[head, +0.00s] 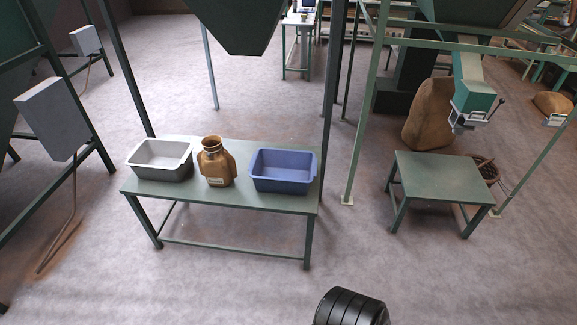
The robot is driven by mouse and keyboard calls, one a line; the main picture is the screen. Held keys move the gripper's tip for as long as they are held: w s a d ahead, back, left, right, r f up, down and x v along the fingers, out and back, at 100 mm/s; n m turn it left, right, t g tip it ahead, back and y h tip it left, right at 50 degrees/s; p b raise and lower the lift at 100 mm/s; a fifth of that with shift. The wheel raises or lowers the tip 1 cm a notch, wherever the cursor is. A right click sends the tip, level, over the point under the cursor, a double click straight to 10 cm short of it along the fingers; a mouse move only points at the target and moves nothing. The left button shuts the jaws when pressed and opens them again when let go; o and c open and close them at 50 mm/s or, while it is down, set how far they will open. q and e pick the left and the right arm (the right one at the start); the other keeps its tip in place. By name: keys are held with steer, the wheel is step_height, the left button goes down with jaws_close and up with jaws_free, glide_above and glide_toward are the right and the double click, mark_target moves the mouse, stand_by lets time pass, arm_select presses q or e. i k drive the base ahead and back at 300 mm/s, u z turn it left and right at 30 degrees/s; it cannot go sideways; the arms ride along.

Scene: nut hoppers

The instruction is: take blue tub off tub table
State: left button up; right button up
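The blue tub (283,184) is a rectangular open tub standing upright at the right end of the green tub table (225,200). It looks empty. A brown jar-like container (216,165) with a pale label stands in the middle of the table, apart from the blue tub. A grey tub (160,172) stands at the table's left end. Neither of my grippers shows in the head view. Nothing is seen touching the blue tub.
Dark frame posts of a hopper (240,25) rise behind and beside the table. A lower green table (443,178) stands at right, near a brown sack (430,115) and a basket (486,169).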

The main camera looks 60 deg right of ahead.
mark_target(272, 171)
steer(key=z, duration=0.6)
steer(key=i, duration=1.15)
steer(key=z, duration=0.95)
